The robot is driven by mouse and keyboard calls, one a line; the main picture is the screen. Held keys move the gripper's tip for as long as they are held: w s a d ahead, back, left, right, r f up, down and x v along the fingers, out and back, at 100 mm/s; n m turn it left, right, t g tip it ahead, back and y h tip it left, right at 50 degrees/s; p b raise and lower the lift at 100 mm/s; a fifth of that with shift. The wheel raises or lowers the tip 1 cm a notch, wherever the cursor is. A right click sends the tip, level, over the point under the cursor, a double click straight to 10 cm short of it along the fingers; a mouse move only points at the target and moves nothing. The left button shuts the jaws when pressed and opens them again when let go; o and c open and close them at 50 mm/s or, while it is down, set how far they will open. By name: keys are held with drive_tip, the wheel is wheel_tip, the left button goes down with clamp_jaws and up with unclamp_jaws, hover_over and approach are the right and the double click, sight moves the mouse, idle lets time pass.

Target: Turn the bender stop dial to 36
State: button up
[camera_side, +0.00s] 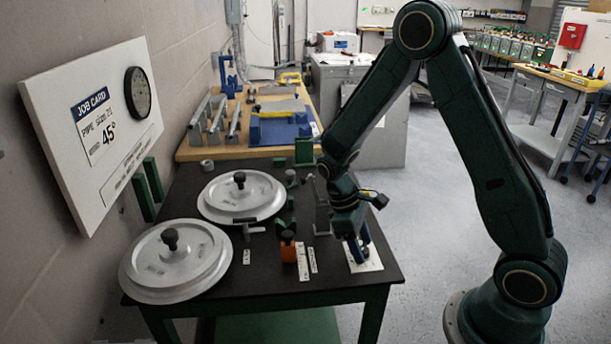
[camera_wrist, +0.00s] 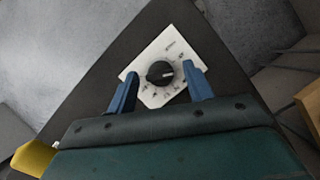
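The bender stop dial is a black round knob (camera_wrist: 160,73) on a white plate with a printed scale (camera_wrist: 157,96). In the wrist view the knob shows a light pointer line towards the right; the numbers are too small to read. My gripper (camera_wrist: 160,84) has its two blue fingers apart, one on each side of the knob, with gaps visible. In the side view my gripper (camera_side: 360,256) points down over the white plate (camera_side: 372,264) at the right front of the dark table, and hides the knob. Whether the fingertips reach knob height cannot be told.
Two round grey discs with black knobs (camera_side: 170,240) (camera_side: 240,180) lie on the dark table's left side. A job card board (camera_side: 95,130) reading 45° is on the left.

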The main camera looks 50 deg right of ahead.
drive_tip(key=shift+r, duration=0.15)
drive_tip(key=v, duration=1.3)
drive_tip(key=shift+w+r, duration=0.15)
drive_tip(key=shift+r, duration=0.05)
drive_tip(key=shift+r, duration=0.1)
drive_tip(key=s+a+r+m+t, duration=0.1)
drive_tip(key=s+a+r+t, duration=0.1)
drive_tip(key=s+r+t, duration=0.3)
drive_tip(key=s+a+r+m+t+y, duration=0.1)
drive_tip(key=s+r, duration=0.5)
drive_tip(key=s, duration=0.6)
drive_tip(key=a+m+t, duration=0.1)
drive_tip(key=a+t, duration=0.1)
drive_tip(key=t, duration=0.1)
drive_tip(key=shift+s+r+t, duration=0.25)
drive_tip(key=shift+r+t, duration=0.1)
drive_tip(key=shift+t, duration=0.05)
